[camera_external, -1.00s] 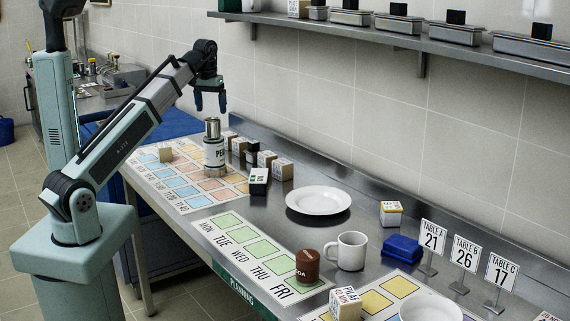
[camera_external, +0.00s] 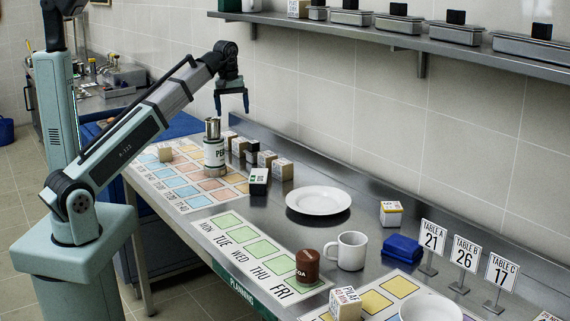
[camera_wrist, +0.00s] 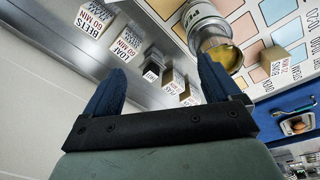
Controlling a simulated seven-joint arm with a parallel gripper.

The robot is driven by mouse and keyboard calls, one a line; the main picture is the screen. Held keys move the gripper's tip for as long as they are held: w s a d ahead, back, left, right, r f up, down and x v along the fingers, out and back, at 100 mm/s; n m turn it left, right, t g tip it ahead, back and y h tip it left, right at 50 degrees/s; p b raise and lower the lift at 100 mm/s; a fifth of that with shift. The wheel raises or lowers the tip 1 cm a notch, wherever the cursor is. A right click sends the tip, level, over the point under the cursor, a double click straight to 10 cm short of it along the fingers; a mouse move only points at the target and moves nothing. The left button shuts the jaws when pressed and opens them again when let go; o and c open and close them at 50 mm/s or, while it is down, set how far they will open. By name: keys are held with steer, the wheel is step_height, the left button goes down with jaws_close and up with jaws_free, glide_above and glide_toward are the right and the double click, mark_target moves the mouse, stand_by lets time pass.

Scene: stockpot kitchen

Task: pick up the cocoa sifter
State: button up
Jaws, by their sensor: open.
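The cocoa sifter (camera_external: 308,268) is a short brown cylinder with partly visible white lettering ending in "OA". In the wrist view my two blue fingers (camera_wrist: 160,66) are spread apart. I cannot make out the cocoa sifter in the wrist view.
A tall container marked "PE" (camera_external: 214,152) stands below my gripper; it also shows in the wrist view (camera_wrist: 203,22). Several labelled blocks (camera_external: 283,169) stand nearby. A white plate (camera_external: 318,201), white mug (camera_external: 351,251) and "PILAF" block (camera_external: 345,304) are around the sifter. A shelf (camera_external: 400,42) runs above.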

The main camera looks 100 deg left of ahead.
steer(key=w+d+f+m, duration=0.1)
steer(key=w+d, duration=0.4)
steer(key=w, duration=0.3)
steer(key=w+d+f+m, duration=0.1)
steer(key=w+d+f, duration=0.1)
steer(key=w+d, duration=0.5)
steer(key=m+h, duration=0.1)
steer(key=m, duration=0.8)
glide_toward(306, 254)
steer(key=shift+w+a+g, duration=0.3)
steer(key=shift+a, duration=0.25)
steer(key=shift+d+f, duration=0.15)
steer(key=shift+d, duration=0.15)
steer(key=shift+d+f, duration=0.1)
steer(key=shift+f, duration=0.15)
step_height(306, 254, down, 7)
steer(key=shift+f, duration=0.25)
steer(key=shift+w+f, duration=0.15)
steer(key=shift+f, duration=2.7)
